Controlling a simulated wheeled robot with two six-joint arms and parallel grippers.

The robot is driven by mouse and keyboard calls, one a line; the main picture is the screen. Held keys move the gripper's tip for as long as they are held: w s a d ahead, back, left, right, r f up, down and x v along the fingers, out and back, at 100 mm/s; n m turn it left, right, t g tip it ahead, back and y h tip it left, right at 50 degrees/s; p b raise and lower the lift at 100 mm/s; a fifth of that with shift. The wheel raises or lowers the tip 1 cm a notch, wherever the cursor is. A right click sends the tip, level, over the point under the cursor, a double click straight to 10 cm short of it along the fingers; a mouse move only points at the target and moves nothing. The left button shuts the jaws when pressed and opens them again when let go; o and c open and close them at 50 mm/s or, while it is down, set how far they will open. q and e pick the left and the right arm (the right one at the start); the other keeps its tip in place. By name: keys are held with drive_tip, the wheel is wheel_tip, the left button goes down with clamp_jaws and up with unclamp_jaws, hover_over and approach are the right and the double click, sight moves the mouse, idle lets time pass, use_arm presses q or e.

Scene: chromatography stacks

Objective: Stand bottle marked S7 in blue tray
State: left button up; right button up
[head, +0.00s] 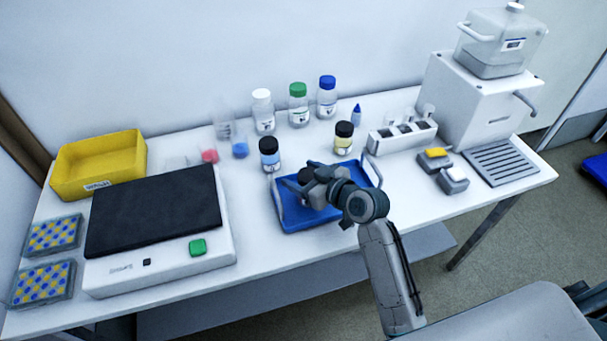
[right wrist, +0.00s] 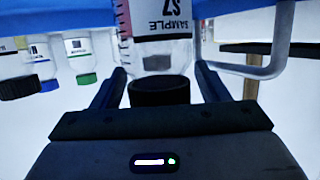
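The bottle marked S7 (right wrist: 163,52) is clear with a black cap and a white label; it shows upside down in the right wrist view. Its base is cut off by the frame edge. The blue tray (head: 345,215) lies at the table's front middle. My right gripper (head: 300,180) is over the tray's left half. Its fingers (right wrist: 162,75) stand either side of the bottle, with slim gaps showing. In the head view the gripper mostly hides this bottle, so I cannot tell whether its base touches the tray. My left gripper is not in view.
Two dark-capped bottles, blue-labelled (head: 269,154) and yellow-labelled (head: 343,138), stand just behind the tray. White-, green- and blue-capped bottles (head: 298,105) stand farther back. A black-topped device (head: 155,215) is left; a white rack (head: 402,137) is right. Bare table lies right of the tray.

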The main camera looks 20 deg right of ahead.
drive_tip(key=shift+r, duration=0.1)
drive_tip(key=shift+s+d, duration=0.15)
drive_tip(key=shift+s, duration=0.05)
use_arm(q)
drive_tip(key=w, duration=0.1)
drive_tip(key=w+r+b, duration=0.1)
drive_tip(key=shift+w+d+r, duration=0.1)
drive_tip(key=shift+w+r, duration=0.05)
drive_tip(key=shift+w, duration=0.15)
use_arm(e)
drive_tip(key=v, duration=1.1)
drive_tip(key=shift+s+r, duration=0.2)
